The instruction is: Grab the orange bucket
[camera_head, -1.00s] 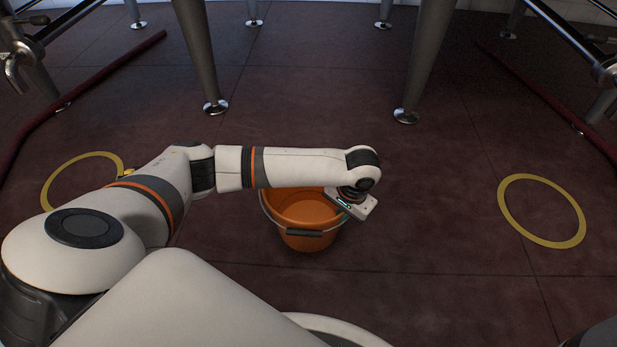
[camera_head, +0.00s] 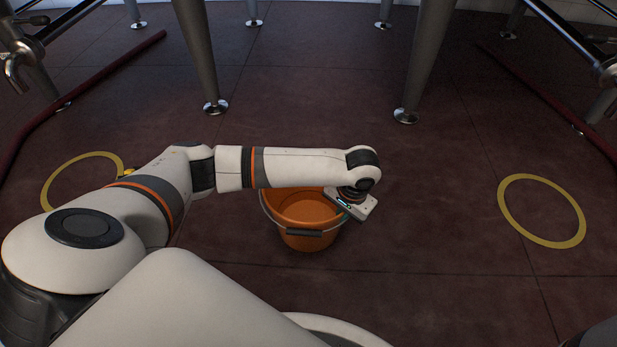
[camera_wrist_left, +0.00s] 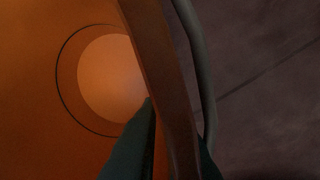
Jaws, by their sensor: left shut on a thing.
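The orange bucket (camera_head: 308,215) stands upright on the floor below my left forearm, with its grey handle lowered against its front side. My left gripper (camera_head: 345,212) is at the bucket's right rim, and its fingertips are mostly hidden in the head view. In the left wrist view the orange bucket (camera_wrist_left: 60,140) fills the left side, with its round bottom visible inside. The fingers of my left gripper (camera_wrist_left: 172,150) sit on either side of the rim, shut on it. The grey handle runs just outside the rim. My right gripper is not in view.
A yellow ring (camera_head: 541,211) is marked on the floor at the right, and another yellow ring (camera_head: 80,180) lies at the left, partly behind my arm. Metal legs (camera_head: 203,60) stand behind the bucket. Dark red hoses run along both sides. The floor right of the bucket is clear.

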